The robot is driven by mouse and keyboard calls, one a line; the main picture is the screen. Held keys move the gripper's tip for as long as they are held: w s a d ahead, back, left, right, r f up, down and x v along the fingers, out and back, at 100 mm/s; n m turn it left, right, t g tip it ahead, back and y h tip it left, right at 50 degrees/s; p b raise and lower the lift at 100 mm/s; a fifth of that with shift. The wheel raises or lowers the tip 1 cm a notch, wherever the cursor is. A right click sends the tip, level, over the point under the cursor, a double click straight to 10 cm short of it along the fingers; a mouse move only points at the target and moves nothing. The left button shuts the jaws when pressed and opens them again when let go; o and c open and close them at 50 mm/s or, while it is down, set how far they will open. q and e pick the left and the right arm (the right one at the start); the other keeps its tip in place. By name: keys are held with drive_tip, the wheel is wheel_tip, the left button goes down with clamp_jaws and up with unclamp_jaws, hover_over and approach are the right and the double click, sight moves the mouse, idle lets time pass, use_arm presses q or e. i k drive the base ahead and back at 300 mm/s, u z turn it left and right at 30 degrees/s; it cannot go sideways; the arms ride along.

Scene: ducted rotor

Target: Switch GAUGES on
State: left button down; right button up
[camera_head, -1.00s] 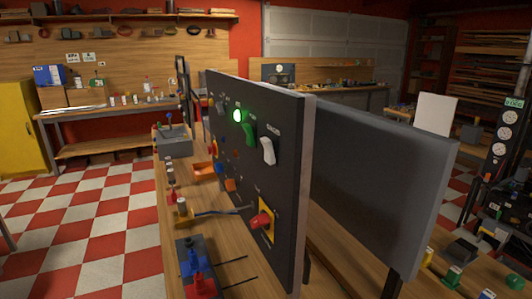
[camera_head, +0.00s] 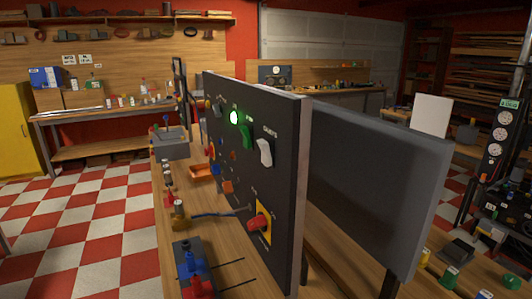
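A dark upright control panel (camera_head: 275,185) stands on the wooden bench, seen at a steep angle. A white rocker switch (camera_head: 265,152) sits near its right edge, under a small label that appears to read GAUGES. I cannot tell for sure which way the rocker is set. To its left are a green rocker switch (camera_head: 246,136) and a lit green lamp (camera_head: 234,117). A red rotary knob on a yellow plate (camera_head: 263,222) is lower on the panel. Neither of my grippers is in view.
A second grey panel (camera_head: 372,190) stands behind to the right. Blue and red levers (camera_head: 192,265) on a dark base, a brass post (camera_head: 179,212) and an orange tray (camera_head: 200,172) occupy the bench before the panel. The checkered floor (camera_head: 95,215) at left is open.

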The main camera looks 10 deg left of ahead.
sight(266, 158)
drive_tip(key=k, duration=1.3)
drive_tip(key=z, duration=0.25)
drive_tip(key=i, duration=0.85)
drive_tip(key=z, duration=0.5)
